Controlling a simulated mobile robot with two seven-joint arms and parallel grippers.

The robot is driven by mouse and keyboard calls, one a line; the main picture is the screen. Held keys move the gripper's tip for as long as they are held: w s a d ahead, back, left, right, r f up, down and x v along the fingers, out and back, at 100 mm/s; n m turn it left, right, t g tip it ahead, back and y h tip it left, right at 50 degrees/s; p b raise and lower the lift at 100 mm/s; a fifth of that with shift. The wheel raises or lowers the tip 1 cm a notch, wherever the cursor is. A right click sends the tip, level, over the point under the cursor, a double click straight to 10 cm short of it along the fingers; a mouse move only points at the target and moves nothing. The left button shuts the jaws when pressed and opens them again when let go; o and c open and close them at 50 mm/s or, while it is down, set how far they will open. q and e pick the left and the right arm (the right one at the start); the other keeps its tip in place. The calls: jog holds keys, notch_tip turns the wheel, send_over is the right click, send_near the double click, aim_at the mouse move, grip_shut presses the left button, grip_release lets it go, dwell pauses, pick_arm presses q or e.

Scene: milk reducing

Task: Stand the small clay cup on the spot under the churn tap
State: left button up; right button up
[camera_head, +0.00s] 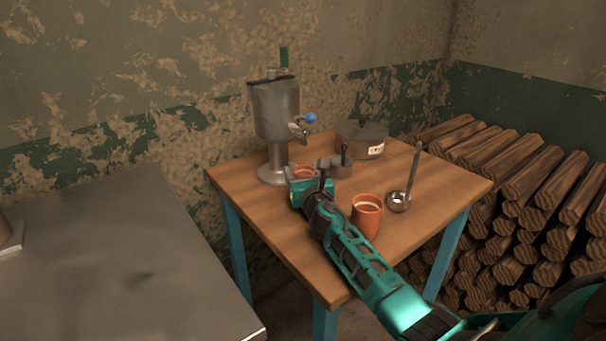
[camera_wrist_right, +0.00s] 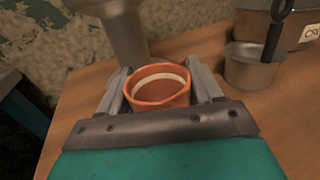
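The metal churn (camera_head: 275,112) stands at the table's back left, with its tap (camera_head: 301,131) facing right. My right gripper (camera_head: 310,168) is low over the table, just right of the churn's foot. In the right wrist view its fingers (camera_wrist_right: 160,82) are at both sides of the small clay cup (camera_wrist_right: 158,92) and appear to touch it. The cup is upright, its rim also showing in the head view (camera_head: 304,172). Whether its bottom touches the table is hidden. The churn's foot (camera_wrist_right: 124,38) is behind the cup, to the left. My left gripper is out of view.
A larger clay cup (camera_head: 367,217) stands beside my right forearm. A lidded pot (camera_head: 361,140) and small metal pan (camera_wrist_right: 250,68) are at the back. Bare wood (camera_head: 440,185) shows at right.

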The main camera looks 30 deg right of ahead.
jog(key=o, duration=0.4)
jog(key=shift+r, duration=0.15)
jog(key=p+v, duration=0.2)
jog(key=v, duration=0.5)
jog(key=shift+s+r, duration=0.1)
jog(key=shift+s, duration=0.15)
jog(key=shift+a, duration=0.1)
